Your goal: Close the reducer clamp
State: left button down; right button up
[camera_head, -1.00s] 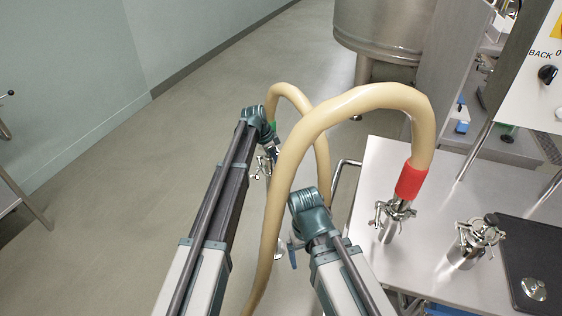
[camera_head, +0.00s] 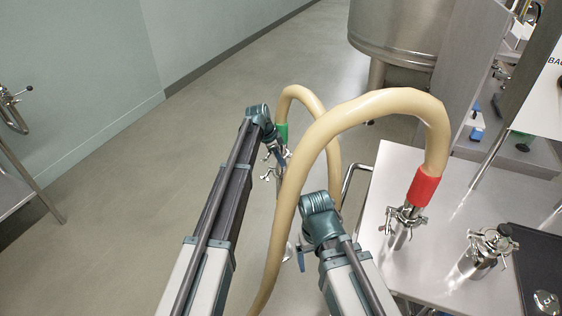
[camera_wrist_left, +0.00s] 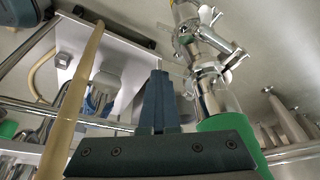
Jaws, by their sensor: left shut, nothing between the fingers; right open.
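A steel pipe fitting (camera_wrist_left: 207,97) with clamps rises beyond the green hose sleeve (camera_wrist_left: 232,138) in the left wrist view. One clamp (camera_wrist_left: 208,70) has a wing nut to its right; another (camera_wrist_left: 187,38) sits farther along. I cannot tell which is the reducer clamp, or whether either is fully closed. My left gripper (camera_wrist_left: 158,100) is shut and empty, beside the fitting and left of it. In the head view the green sleeve (camera_head: 282,132) is beside my left gripper (camera_head: 277,152). My right gripper (camera_head: 299,255) is open, lower down, partly hidden by the hose.
The beige hose (camera_head: 330,125) arches in front of my arms to a red-sleeved end (camera_head: 422,187) and clamped fitting (camera_head: 402,222) on the steel table (camera_head: 385,180). Another clamped fitting (camera_head: 485,250) stands right. A steel vat (camera_head: 400,30) is behind.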

pick_arm(q)
jog(key=shift+a, duration=0.1)
dwell(0.5)
jog(key=d, duration=0.4)
jog(key=w+p+v, duration=0.1)
jog(key=p+v, duration=0.8)
jog(key=v, duration=0.1)
jog(key=shift+p, duration=0.3)
jog(key=shift+s, duration=0.1)
jog(key=s+r+n+y+p, duration=0.1)
jog(key=s+n, duration=0.2)
jog(key=s, duration=1)
jog(key=s+r+n+g+y+p, duration=0.1)
jog(key=s+n, duration=0.3)
jog(key=s, duration=0.8)
jog(key=s+r+n+y+p, duration=0.2)
jog(key=s+n+p, duration=0.1)
jog(key=s, duration=1)
jog(key=shift+s+d+n+y, duration=0.3)
jog(key=shift+s+d+y, duration=0.05)
jog(key=shift+y, duration=0.05)
